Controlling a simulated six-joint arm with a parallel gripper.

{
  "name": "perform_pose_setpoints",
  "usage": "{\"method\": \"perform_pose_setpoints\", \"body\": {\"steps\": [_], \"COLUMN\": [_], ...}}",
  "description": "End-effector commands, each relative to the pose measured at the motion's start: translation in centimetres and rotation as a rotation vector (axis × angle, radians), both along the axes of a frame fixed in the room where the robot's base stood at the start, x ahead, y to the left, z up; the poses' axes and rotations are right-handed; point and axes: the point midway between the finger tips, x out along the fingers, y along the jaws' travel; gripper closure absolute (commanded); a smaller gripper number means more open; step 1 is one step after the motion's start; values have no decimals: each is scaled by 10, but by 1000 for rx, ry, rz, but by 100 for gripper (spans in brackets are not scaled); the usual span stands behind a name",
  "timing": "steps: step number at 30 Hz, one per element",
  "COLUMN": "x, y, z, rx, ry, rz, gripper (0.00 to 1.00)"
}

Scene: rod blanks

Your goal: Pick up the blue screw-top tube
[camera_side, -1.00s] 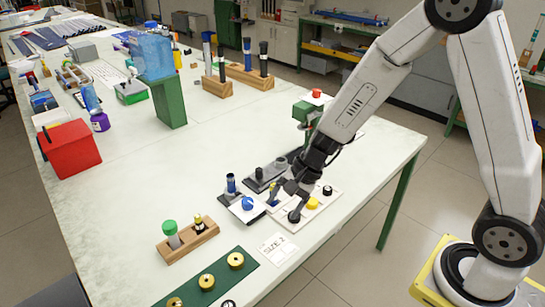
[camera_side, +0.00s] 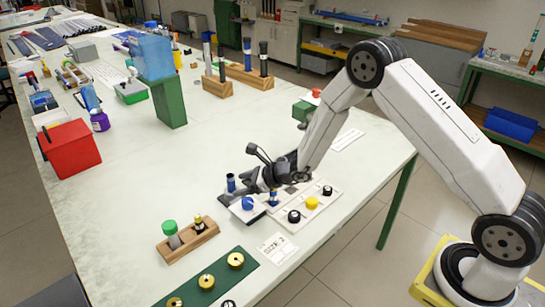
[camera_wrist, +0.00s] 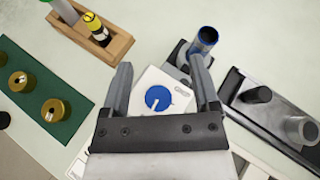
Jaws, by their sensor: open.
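A blue tube with a dark top (camera_side: 231,183) stands upright in a dark base in the side view. In the wrist view it (camera_wrist: 205,40) is at the tip of the right finger, which partly covers its base. I take this as the blue screw-top tube, though its cap is not clear. My gripper (camera_side: 256,182) is low over the fixtures, just right of the tube. In the wrist view its fingers (camera_wrist: 160,64) are apart, with nothing held. A white plate with a round blue knob (camera_wrist: 157,98) shows between them, below. I cannot tell whether the right finger touches the tube.
A dark base with grey pegs (camera_wrist: 285,125) is on the right in the wrist view. A wooden rack (camera_side: 188,240) holds a green-capped tube and a yellow-and-black one. A green mat (camera_side: 222,270) carries brass discs. The table's middle (camera_side: 150,180) is clear.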

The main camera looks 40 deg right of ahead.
Motion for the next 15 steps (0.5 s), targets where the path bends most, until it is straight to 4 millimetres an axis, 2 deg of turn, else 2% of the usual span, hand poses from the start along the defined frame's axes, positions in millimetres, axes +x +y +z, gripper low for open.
{"method": "perform_pose_setpoints", "body": {"steps": [6,15], "x": [22,32], "y": [-22,-36], "z": [-18,-27], "rx": [108,163], "ry": [-11,-24], "rz": [-197,-303], "gripper": [22,22]}}
